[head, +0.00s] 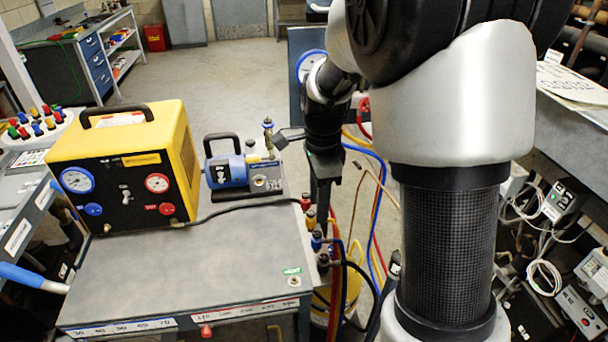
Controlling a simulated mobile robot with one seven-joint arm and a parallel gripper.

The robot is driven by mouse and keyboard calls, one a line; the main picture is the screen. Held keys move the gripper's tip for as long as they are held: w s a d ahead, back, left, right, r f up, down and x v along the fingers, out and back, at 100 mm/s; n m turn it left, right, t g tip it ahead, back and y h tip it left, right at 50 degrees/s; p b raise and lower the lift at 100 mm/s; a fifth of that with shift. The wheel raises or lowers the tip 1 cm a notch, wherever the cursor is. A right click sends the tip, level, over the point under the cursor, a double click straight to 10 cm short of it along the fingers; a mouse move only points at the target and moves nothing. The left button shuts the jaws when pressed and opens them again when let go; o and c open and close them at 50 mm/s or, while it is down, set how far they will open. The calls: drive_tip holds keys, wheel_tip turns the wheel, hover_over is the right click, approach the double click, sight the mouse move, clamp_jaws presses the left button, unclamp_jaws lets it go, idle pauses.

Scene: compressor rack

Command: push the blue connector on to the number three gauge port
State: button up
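A row of small fittings runs along the right edge of the grey cart top. A blue-collared connector (316,240) comes third from the far end, and a dark fitting (323,262) is nearest. I cannot read port numbers or tell whether the blue connector is seated. My gripper (321,228) points down from the arm's wrist, its slim dark end just above or beside the blue connector. Its fingers blend into dark shapes, so their opening and any contact are unclear.
The cart top (190,270) holds a yellow machine (120,165) and a blue pump (235,172). A black hose crosses the cart. Red, blue and yellow hoses (375,215) hang beyond its right edge. A rack with boxes and cables stands right; my arm hides much between.

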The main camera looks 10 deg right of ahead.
sight(317, 233)
drive_tip(key=shift+s+f+b, duration=0.15)
drive_tip(key=shift+f+b, duration=0.3)
drive_tip(key=shift+f, duration=0.15)
wheel_tip(317, 233, down, 11)
drive_tip(key=b, duration=0.8)
drive_tip(key=shift+r, duration=0.15)
drive_tip(key=shift+r, duration=0.1)
drive_tip(key=c, duration=0.9)
